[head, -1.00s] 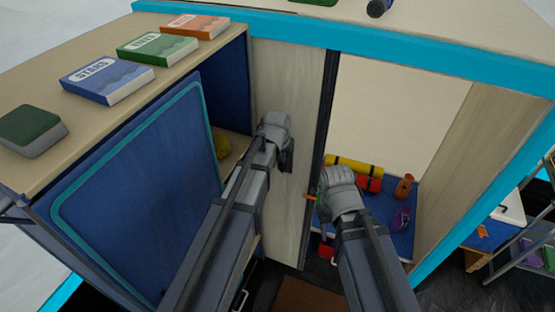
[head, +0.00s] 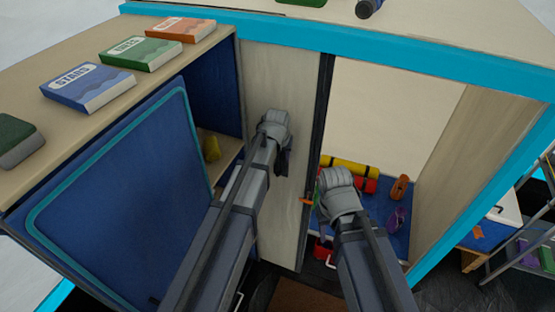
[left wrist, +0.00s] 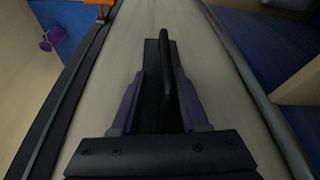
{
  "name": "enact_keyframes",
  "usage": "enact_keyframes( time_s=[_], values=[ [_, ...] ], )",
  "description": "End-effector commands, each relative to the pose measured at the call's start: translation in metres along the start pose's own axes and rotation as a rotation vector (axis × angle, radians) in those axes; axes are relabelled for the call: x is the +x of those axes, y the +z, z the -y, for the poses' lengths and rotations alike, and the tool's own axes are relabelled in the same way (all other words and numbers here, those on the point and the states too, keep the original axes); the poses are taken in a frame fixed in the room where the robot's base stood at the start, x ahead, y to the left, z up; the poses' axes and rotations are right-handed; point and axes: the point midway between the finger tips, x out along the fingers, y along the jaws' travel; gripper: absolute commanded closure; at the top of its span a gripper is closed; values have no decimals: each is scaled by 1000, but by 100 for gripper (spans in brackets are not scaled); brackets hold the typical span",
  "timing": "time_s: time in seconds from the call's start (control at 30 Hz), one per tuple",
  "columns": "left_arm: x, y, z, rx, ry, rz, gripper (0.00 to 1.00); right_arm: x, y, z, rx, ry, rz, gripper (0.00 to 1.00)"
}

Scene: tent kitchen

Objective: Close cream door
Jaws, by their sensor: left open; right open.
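The cream door (head: 271,75) is a tall pale panel with a dark right edge, between the blue compartment and the open bay. It stands ajar or open; how far is hard to tell. My left gripper (head: 283,160) is in front of its middle. In the left wrist view the cream door (left wrist: 120,62) runs beneath my left gripper (left wrist: 162,90), which is open, with a dark upright bar, perhaps a handle, between its fingers. Contact cannot be told. My right gripper (head: 325,190) is near the door's right edge, its fingers mostly hidden by the wrist; it holds nothing visible.
A blue door (head: 115,190) with a teal outline stands open at left. Books (head: 88,88) lie on the counter above it. The bay at right holds a yellow roll (head: 350,166), an orange item (head: 400,186) and a purple item (head: 398,218). A ladder (head: 535,215) stands at far right.

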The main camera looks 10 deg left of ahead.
Motion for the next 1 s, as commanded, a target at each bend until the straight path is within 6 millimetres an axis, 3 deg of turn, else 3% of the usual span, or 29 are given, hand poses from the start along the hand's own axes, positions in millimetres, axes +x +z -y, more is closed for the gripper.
enact_keyframes(
  time_s=[0.43,1.0],
  values=[
    [-41,18,-10,2,-15,-14,55,-32,2,-3,-1,0,0,55],
    [-75,11,1,-3,-6,-2,55,-66,4,-6,0,0,0,55]
  ],
)
